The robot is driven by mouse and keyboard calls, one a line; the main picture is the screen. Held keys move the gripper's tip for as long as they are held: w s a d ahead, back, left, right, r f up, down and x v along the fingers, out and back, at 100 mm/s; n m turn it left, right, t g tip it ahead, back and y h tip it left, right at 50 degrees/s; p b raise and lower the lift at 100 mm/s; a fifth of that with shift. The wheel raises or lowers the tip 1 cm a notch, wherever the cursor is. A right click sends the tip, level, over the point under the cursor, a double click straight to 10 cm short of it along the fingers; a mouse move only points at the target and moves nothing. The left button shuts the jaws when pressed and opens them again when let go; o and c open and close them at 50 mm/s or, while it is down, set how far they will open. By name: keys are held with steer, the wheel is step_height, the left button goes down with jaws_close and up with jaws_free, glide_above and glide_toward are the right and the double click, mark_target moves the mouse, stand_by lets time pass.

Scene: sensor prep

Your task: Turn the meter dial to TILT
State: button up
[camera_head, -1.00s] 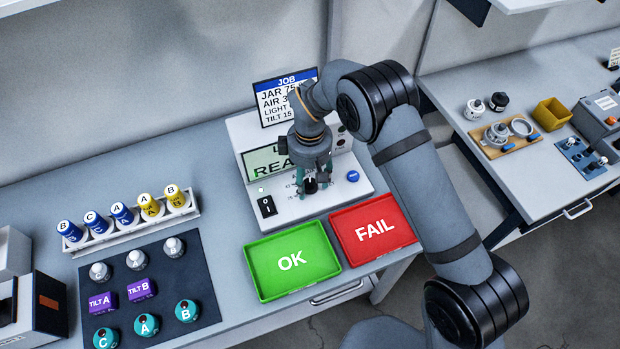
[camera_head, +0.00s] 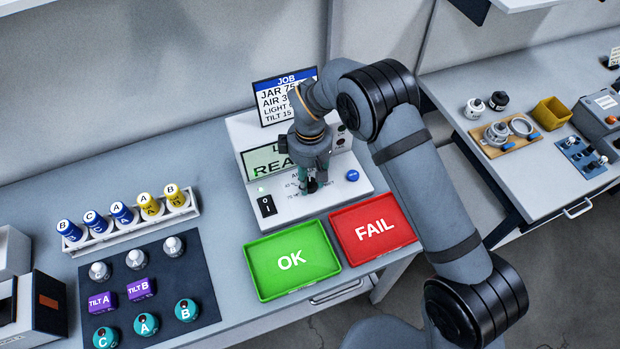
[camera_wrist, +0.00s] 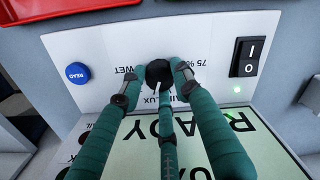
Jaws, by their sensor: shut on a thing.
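The white meter (camera_head: 282,207) stands on the bench with a lit display (camera_head: 262,163) whose visible letters start "REA"; the wrist view reads "READY" upside down. My gripper (camera_wrist: 157,76) has its green fingers on both sides of the black dial (camera_wrist: 159,70), shut on it. The dial's white mark points toward the display, near the partly covered "LUX" label. "WET" and "75%" show on either side of the dial; I cannot read a TILT label there. In the head view my gripper (camera_head: 311,180) covers most of the dial.
A black rocker switch (camera_wrist: 245,57) with a green light and a blue READ button (camera_wrist: 77,73) flank the dial. Green OK (camera_head: 265,281) and red FAIL (camera_head: 349,247) trays lie in front. The job card (camera_head: 275,86) stands behind, listing TILT 15. Bottles and sensors sit left.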

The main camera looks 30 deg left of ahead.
steer(key=shift+b, duration=0.35)
steer(key=m+b, duration=0.3)
steer(key=m, duration=0.1)
steer(key=shift+f, duration=0.2)
steer(key=shift+r+m+b, duration=0.2)
steer(key=shift+m+b, duration=1.35)
steer(key=shift+m, duration=0.25)
steer(key=o, duration=1.2)
steer(key=shift+c, duration=0.2)
steer(key=shift+r, duration=0.1)
